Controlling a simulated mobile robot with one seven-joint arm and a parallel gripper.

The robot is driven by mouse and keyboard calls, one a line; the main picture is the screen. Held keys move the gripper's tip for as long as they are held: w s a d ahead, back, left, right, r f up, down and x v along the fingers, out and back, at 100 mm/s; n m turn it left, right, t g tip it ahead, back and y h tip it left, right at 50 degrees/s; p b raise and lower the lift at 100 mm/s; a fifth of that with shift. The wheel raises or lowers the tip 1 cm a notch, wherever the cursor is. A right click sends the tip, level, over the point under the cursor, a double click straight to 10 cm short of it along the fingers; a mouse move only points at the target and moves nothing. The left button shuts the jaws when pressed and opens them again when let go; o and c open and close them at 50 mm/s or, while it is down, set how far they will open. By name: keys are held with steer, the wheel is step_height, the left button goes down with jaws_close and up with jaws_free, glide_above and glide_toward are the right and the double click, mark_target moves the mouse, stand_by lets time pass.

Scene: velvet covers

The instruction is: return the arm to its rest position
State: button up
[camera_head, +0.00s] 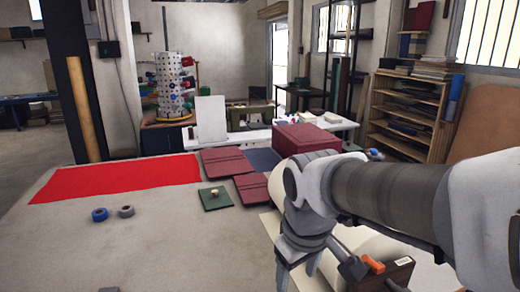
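My arm (400,198) reaches in from the right edge over the right part of the work table (150,245). Its wrist bends down near the middle right of the view. My gripper (318,275) hangs low there, over or in front of pale rolled or sheet material (262,232). Its fingertips are not clear, so I cannot tell whether it is open or holds anything.
A red cloth (118,179) lies flat at the left. Blue (100,215) and grey (126,211) rings stand nearer. A green square (215,198) bears a small pale item. Dark red covers (226,161) and a red stack (305,138) lie beyond. The front left is mostly clear.

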steer(key=s+d+r+m+t, duration=0.2)
steer(key=s+d+m, duration=0.4)
steer(key=s+d, duration=0.1)
steer(key=shift+s+d+t, duration=0.3)
steer(key=shift+s+t, duration=0.1)
steer(key=shift+s, duration=0.45)
steer(key=shift+d+r+m, duration=0.1)
steer(key=shift+d+m, duration=0.05)
steer(key=shift+m, duration=0.15)
stand_by(0.9)
